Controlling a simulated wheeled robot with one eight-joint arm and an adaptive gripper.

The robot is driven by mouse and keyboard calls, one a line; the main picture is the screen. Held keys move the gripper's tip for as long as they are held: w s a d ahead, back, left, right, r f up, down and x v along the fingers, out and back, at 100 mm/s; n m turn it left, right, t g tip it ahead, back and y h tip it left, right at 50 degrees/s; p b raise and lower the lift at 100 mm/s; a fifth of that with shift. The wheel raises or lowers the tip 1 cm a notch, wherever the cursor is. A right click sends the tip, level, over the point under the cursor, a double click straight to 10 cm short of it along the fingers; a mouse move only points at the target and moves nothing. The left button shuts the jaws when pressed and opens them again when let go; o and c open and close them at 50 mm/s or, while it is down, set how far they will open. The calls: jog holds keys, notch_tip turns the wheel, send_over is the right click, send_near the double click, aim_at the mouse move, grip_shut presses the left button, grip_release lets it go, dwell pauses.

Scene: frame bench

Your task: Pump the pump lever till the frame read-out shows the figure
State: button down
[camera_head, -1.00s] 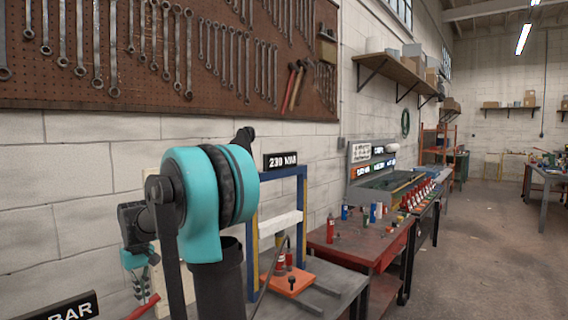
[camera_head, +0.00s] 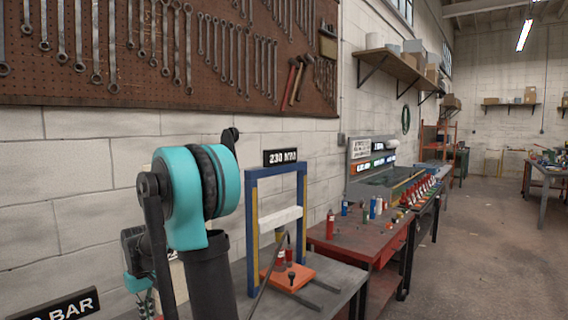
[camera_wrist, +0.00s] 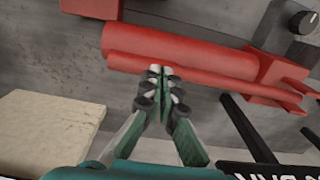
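The red pump lever (camera_wrist: 215,83) lies below a thicker red cylinder (camera_wrist: 180,50) in the wrist view. My gripper (camera_wrist: 160,74) has its fingertips together at the lever's lower edge; I cannot see the lever between them. In the head view my gripper (camera_head: 146,303) is low at the left, partly cut off, and the lever is hidden there. A black read-out (camera_head: 58,306) at the lower left ends in "0 BAR", its left part cut off. Its edge also shows in the wrist view (camera_wrist: 255,171). A black plate (camera_head: 283,157) on the blue frame (camera_head: 252,225) reads "230" plus unclear letters.
A pale block (camera_wrist: 45,130) lies left of my fingers. A dark knob (camera_wrist: 301,20) is at the upper right. An orange plate (camera_head: 300,273) sits by the blue frame. A red bench (camera_head: 345,247) with bottles stands beyond; the floor at right is clear.

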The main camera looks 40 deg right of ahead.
notch_tip(320, 180, up, 8)
jog(key=shift+r, duration=0.25)
dwell(0.4)
jog(key=shift+f, duration=0.1)
dwell(0.7)
dwell(1.8)
dwell(0.9)
jog(key=shift+r, duration=2.6)
jog(key=s+d+f+m+t, duration=0.1)
jog(key=s+f+t, duration=0.1)
jog(key=s+f, duration=0.8)
jog(key=s+d+f+m+t, duration=0.1)
jog(key=s+d+f+t, duration=0.1)
jog(key=s+f, duration=0.8)
jog(key=s, duration=0.4)
jog(key=shift+d+f, duration=0.25)
jog(key=shift+d, duration=0.05)
